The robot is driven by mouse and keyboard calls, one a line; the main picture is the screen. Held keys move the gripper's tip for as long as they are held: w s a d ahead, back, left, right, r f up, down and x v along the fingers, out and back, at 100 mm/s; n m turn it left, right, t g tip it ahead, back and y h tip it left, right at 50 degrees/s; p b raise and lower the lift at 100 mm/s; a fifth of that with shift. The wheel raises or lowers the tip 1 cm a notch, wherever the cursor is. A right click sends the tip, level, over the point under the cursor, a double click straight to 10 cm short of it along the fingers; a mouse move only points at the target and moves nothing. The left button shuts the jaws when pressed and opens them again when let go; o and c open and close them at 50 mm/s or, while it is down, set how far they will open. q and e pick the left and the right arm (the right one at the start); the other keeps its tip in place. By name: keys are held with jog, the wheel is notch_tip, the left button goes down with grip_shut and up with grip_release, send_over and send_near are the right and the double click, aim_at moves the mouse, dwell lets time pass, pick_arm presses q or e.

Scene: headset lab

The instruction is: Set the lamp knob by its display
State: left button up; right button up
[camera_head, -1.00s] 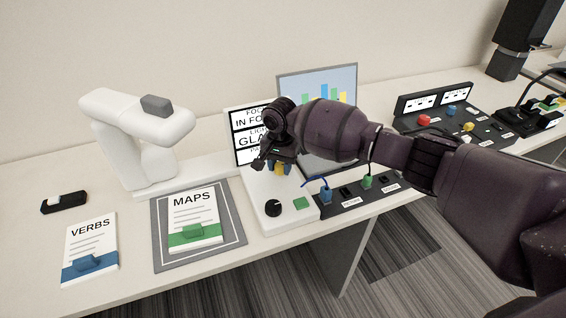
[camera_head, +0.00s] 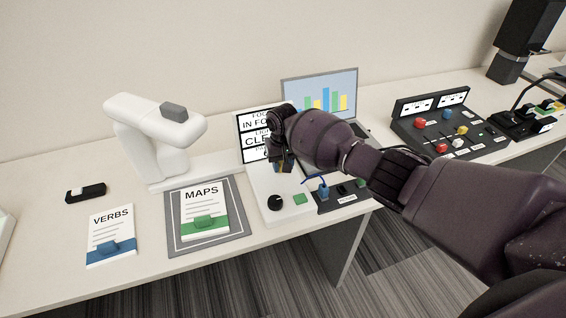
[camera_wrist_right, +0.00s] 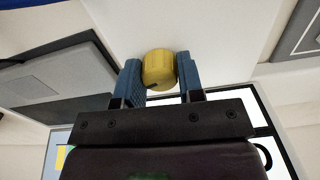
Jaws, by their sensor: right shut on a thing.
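The yellow lamp knob (camera_wrist_right: 159,68) sits on the white control panel (camera_head: 258,182). My right gripper (camera_wrist_right: 161,76) has its two blue fingers shut on the knob, one on each side. In the head view my right gripper (camera_head: 282,164) covers most of the knob. The display (camera_head: 250,134) stands behind the panel, partly hidden by my arm. Its upper line reads "IN FO…" and its middle line, for the light, reads "CLE…". The lowest line is mostly hidden. My left gripper is not in view.
A black knob (camera_head: 274,203) and a green button (camera_head: 300,199) are at the panel's front. A white document camera (camera_head: 153,140) stands left, above a MAPS booklet (camera_head: 205,212) on a grey mat (camera_head: 244,231). A VERBS booklet (camera_head: 110,235), laptop (camera_head: 340,92) and switch box (camera_head: 463,127) are also there.

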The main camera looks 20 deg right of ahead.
jog(key=shift+n, duration=0.8)
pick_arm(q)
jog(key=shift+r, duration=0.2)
pick_arm(e)
jog(key=shift+n, duration=0.3)
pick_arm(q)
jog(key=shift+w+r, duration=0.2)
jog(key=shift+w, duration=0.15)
pick_arm(e)
jog(key=o, duration=0.9)
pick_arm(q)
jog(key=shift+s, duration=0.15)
pick_arm(e)
jog(key=shift+r+p, duration=0.35)
jog(key=shift+r, duration=0.25)
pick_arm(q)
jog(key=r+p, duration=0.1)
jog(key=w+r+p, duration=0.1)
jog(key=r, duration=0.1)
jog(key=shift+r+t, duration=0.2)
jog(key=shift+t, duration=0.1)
pick_arm(e)
notch_tip(320, 180, up, 10)
jog(key=shift+f, duration=0.2)
